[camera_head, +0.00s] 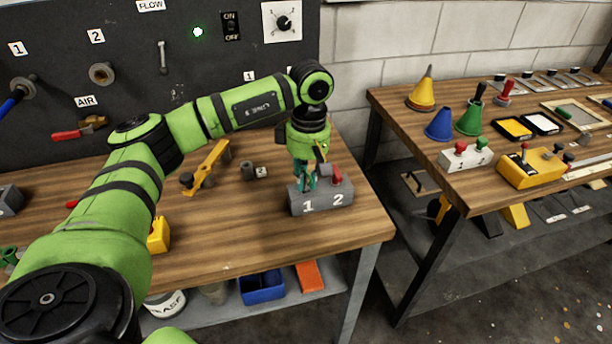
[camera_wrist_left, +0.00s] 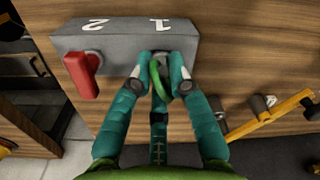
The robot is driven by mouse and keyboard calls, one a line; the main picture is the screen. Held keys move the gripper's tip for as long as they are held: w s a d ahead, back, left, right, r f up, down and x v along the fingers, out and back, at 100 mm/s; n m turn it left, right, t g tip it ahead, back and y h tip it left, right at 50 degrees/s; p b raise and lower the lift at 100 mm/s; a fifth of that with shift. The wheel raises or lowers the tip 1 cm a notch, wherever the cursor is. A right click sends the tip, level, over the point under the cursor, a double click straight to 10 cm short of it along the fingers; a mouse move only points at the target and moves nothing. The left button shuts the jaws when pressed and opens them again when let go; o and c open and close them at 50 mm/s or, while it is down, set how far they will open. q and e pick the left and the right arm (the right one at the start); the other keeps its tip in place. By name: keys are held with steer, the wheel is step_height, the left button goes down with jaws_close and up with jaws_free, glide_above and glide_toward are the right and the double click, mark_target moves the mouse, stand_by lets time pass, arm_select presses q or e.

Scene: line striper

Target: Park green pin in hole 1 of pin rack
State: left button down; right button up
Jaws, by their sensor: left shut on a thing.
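The grey pin rack (camera_head: 320,197) stands on the wooden bench near its right corner, with "1" and "2" on its front. It also shows at the top of the left wrist view (camera_wrist_left: 125,42). My left gripper (camera_head: 306,180) is over the hole 1 side, pointing down. In the left wrist view its teal fingers (camera_wrist_left: 160,70) are shut on the green pin (camera_wrist_left: 158,80), whose green ring shows between the fingertips. The pin's lower end and hole 1 are hidden, so I cannot tell how deep it sits. A red pin (camera_head: 336,174) stands at hole 2. My right gripper is not in view.
A yellow lever part (camera_head: 208,163) and a small dark socket (camera_head: 247,171) are on the bench left of the rack. The dark panel (camera_head: 200,70) rises behind. A second table (camera_head: 480,190) with cones and tools stands to the right, across a gap.

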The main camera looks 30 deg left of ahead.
arm_select(q)
steer(key=shift+f, duration=0.3)
steer(key=c, duration=1.1)
jaws_free()
steer(key=o, duration=0.3)
steer(key=shift+r, duration=0.1)
steer(key=shift+w+r+p, duration=0.2)
steer(key=shift+r+p, duration=2.05)
steer(key=shift+r, duration=1.25)
